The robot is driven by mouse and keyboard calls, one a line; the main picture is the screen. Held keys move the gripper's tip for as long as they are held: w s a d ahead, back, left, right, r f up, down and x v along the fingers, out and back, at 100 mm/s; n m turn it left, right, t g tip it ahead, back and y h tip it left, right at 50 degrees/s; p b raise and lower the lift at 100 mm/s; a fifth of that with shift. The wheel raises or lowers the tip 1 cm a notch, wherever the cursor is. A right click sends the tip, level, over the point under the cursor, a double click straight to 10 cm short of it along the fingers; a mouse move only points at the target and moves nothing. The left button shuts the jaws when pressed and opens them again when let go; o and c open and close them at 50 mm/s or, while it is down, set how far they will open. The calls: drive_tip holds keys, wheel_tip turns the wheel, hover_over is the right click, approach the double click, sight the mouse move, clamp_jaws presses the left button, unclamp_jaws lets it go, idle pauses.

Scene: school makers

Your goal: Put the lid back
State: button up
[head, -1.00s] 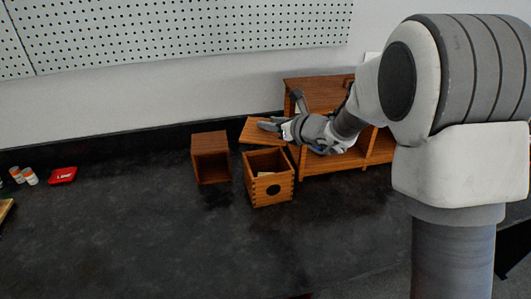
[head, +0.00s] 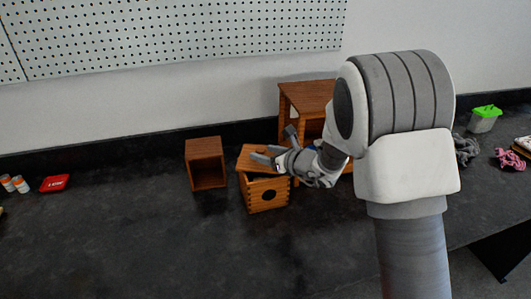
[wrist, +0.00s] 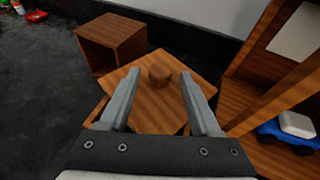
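The lid (head: 249,160) is a square wooden board with a round knob (wrist: 160,75). It lies over the top of a wooden box (head: 265,197) with a dark round spot on its front. The lid looks turned and off-centre, and box edges show beside it in the wrist view. Whether it sits flush, I cannot tell. My gripper (wrist: 160,73) is open over the lid, one finger on each side of the knob, with gaps between. In the head view my gripper (head: 264,156) reaches in from the right and hides part of the lid.
An open wooden cube (head: 206,164) stands left of the box. A wooden shelf unit (head: 306,95) stands behind and right, close to my gripper; a blue toy (wrist: 285,133) is in it. A red case (head: 54,183) lies far left. The front counter is clear.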

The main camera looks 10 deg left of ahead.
drive_tip(key=shift+r, duration=0.1)
drive_tip(key=v, duration=1.2)
drive_tip(key=s+d+r+n+g+h, duration=0.1)
drive_tip(key=s+r+n+g, duration=0.25)
drive_tip(key=s+n, duration=0.5)
drive_tip(key=s+d+r+n+g, duration=0.15)
drive_tip(key=s+r+n, duration=0.25)
drive_tip(key=s+n, duration=0.4)
drive_tip(key=s+d+r+n+t+h, duration=0.1)
drive_tip(key=s+d+n+h, duration=0.8)
drive_tip(key=d, duration=0.7)
drive_tip(key=shift+s+n+h+p, duration=0.35)
drive_tip(key=shift+s+n, duration=0.1)
drive_tip(key=shift+s, duration=0.45)
drive_tip(key=shift+a+r, duration=0.1)
